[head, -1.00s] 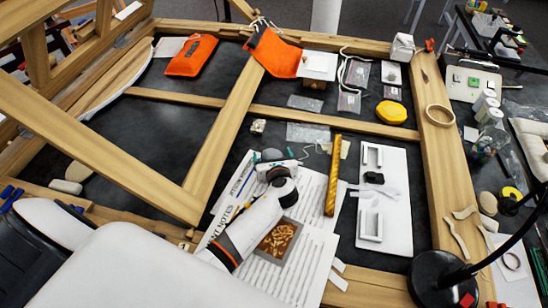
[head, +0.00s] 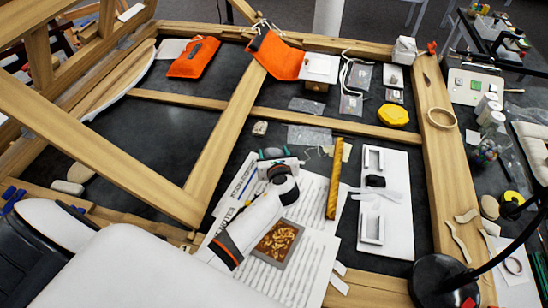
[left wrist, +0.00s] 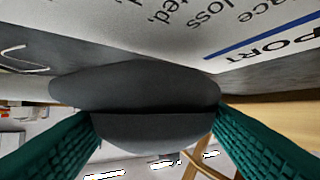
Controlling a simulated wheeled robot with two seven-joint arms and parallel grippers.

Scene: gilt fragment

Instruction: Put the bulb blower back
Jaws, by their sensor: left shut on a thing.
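The bulb blower (left wrist: 140,105) is a dark grey rounded bulb with a seam across it. In the left wrist view it fills the middle, between the two green ribbed fingers. My left gripper (head: 275,157) is shut on it, over the upper edge of the printed sheets in the head view. There the bulb (head: 272,153) shows only as a small dark patch between the fingertips. Whether it touches the surface below I cannot tell. My right gripper is not in view.
A white board (head: 398,220) with two white brackets and a black item lies right of a yellow bar (head: 335,180). A tray of brown fragments (head: 276,243) lies on the sheets. Wooden beams (head: 228,130) frame the dark surface. A black lamp (head: 440,278) stands at lower right.

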